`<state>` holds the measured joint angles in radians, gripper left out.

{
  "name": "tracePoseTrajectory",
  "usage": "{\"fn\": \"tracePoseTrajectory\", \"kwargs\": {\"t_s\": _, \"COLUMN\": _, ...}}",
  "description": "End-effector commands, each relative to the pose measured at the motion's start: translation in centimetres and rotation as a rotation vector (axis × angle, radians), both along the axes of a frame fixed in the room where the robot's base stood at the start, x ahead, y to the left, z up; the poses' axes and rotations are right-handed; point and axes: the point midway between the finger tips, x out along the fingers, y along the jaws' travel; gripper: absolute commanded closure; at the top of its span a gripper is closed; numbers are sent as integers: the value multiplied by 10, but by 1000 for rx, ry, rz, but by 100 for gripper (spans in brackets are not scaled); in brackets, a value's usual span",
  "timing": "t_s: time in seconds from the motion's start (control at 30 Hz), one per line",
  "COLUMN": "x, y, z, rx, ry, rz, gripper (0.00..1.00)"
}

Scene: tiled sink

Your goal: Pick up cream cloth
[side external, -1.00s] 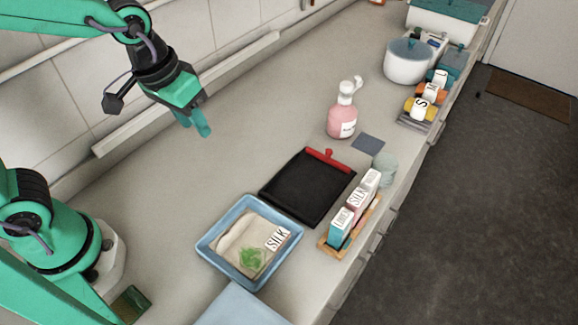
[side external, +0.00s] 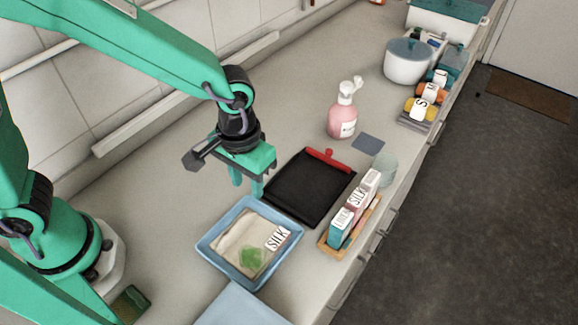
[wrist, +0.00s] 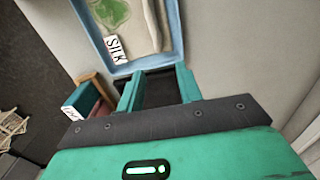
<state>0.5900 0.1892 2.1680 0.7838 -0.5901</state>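The cream cloth (side external: 238,232) lies flat in a blue tray (side external: 208,250), with a green patch and a white "SILK" label (side external: 278,237) on it. Part of the cloth (wrist: 138,22) shows at the top of the wrist view, inside the tray's blue rim. My gripper (side external: 247,186) is above the counter, just behind the tray's far edge and left of the black dustpan-like tray. In the wrist view its two teal fingers (wrist: 159,88) are apart with nothing between them. They do not touch the cloth.
A black pan with a red handle (side external: 310,190) lies beside the tray. A wooden rack of labelled cartons (side external: 345,222) stands at the counter's front edge. A pink pump bottle (side external: 342,115) and a white pot (side external: 407,66) are farther back. The counter left of the tray is clear.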

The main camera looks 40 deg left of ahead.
Motion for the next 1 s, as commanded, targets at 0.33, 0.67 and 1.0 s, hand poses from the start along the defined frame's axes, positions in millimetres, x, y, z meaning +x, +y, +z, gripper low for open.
{"fn": "tracePoseTrajectory", "kwargs": {"t_s": 0.33, "x": -1, "y": 0, "z": -24, "rx": 1, "ry": 2, "rz": 0, "gripper": 65}}
{"fn": "tracePoseTrajectory", "kwargs": {"t_s": 0.67, "x": -1, "y": 0, "z": -30, "rx": 1, "ry": 2, "rz": 0, "gripper": 65}}
{"fn": "tracePoseTrajectory", "kwargs": {"t_s": 1.0, "x": -4, "y": -2, "z": -63, "rx": 2, "ry": 3, "rz": 0, "gripper": 65}}
